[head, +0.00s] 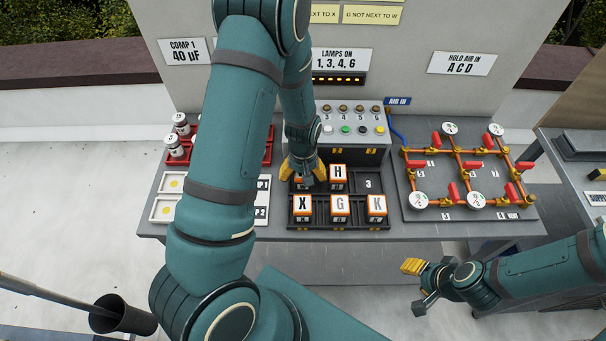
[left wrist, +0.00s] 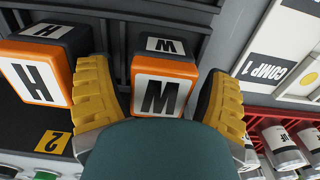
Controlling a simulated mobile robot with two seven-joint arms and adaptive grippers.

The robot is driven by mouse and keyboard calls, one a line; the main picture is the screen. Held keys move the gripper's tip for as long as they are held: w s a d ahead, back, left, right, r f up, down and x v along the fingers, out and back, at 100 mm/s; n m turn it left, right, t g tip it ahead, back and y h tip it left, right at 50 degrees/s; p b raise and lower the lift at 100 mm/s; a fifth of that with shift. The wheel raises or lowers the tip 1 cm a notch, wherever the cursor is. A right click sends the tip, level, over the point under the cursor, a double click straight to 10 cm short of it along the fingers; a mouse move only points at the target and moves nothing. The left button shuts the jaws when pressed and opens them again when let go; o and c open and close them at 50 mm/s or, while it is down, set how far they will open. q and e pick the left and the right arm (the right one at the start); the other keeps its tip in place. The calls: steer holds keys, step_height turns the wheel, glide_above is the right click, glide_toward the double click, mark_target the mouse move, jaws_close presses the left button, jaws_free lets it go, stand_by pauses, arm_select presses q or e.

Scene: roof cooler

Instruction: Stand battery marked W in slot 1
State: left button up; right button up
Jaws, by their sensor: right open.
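The battery marked W (left wrist: 160,95) is orange, black and white, upright between the yellow fingers of my left gripper (left wrist: 160,108) in the left wrist view. In the head view the left gripper (head: 303,172) is at the left end of the rack's (head: 368,170) back row, beside the battery marked H (head: 338,173). The W battery is mostly hidden there, and whether it touches the slot floor cannot be told. My right gripper (head: 414,286) is open and empty at the lower right, away from the rack.
Batteries X (head: 303,205), G (head: 340,206) and K (head: 377,206) stand in the front row. The place marked 3 is empty. A button box (head: 352,130) stands behind, a pipe board (head: 470,185) to the right, and a red rack with capacitors (head: 176,145) to the left.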

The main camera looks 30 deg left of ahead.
arm_select(q)
steer(key=shift+r, duration=0.15)
steer(key=shift+r, duration=0.3)
step_height(320, 180, up, 12)
steer(key=p, duration=0.2)
steer(key=shift+f, duration=0.25)
steer(key=shift+s+f, duration=0.1)
